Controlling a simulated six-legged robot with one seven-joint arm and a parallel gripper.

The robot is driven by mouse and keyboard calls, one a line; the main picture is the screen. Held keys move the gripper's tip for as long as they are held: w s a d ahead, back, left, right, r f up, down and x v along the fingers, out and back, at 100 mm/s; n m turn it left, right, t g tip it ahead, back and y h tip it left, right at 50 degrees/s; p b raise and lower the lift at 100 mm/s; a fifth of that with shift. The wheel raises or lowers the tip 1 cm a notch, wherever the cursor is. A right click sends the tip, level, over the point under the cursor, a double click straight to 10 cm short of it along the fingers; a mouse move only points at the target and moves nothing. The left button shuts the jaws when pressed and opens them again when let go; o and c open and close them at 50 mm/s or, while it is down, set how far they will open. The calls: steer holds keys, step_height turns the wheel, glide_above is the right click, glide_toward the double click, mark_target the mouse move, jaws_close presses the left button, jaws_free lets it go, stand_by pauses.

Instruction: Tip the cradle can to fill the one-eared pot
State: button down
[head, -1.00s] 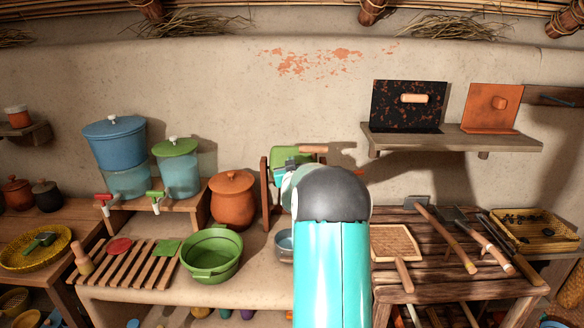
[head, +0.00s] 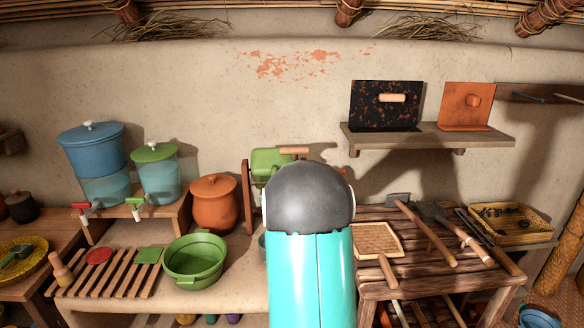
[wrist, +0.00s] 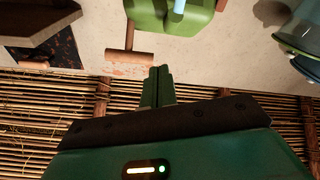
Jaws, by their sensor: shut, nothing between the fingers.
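The cradle can (head: 268,160) is green and hangs in a wooden stand (head: 247,199) against the back wall. Its wooden handle (head: 293,150) sticks out to the right at the top. In the wrist view the can (wrist: 168,16) is at the top edge, with its handle (wrist: 130,57) below it. My gripper (wrist: 158,72) is shut and empty, just beside the handle and apart from it in that picture. In the head view my arm hides the gripper. A bluish pot (head: 262,243) below the can is almost wholly hidden by my arm; its ear is not visible.
A green basin (head: 195,265) and a lidded clay pot (head: 214,203) stand left of the can. Two lidded dispensers (head: 92,150) (head: 155,175) stand further left. A wall shelf (head: 430,137) juts out at right, above a slatted table (head: 430,272) with long-handled tools.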

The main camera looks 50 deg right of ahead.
steer(key=s+d+f+n+h, duration=0.3)
steer(key=s+n, duration=0.2)
steer(key=n, duration=0.2)
steer(key=n+t, duration=0.2)
steer(key=n, duration=0.4)
glide_toward(307, 152)
steer(key=w+d+r+h, duration=0.1)
steer(key=w+d+r, duration=0.1)
steer(key=w+d, duration=0.2)
steer(key=shift+w+d, duration=0.15)
steer(key=shift+d, duration=0.3)
steer(key=shift+r, duration=0.1)
steer(key=shift+w+d+r+y, duration=0.1)
steer(key=shift+w+r+y, duration=0.1)
steer(key=shift+r, duration=0.1)
steer(key=shift+w+d+r+y, duration=0.1)
steer(key=shift+d+r+y, duration=0.1)
steer(key=shift+r, duration=0.1)
steer(key=w+d+r+g+y, duration=0.3)
steer(key=w+d+r, duration=0.3)
steer(key=d, duration=0.1)
steer(key=shift+w+d+r+y, duration=0.3)
steer(key=shift+w+r, duration=0.05)
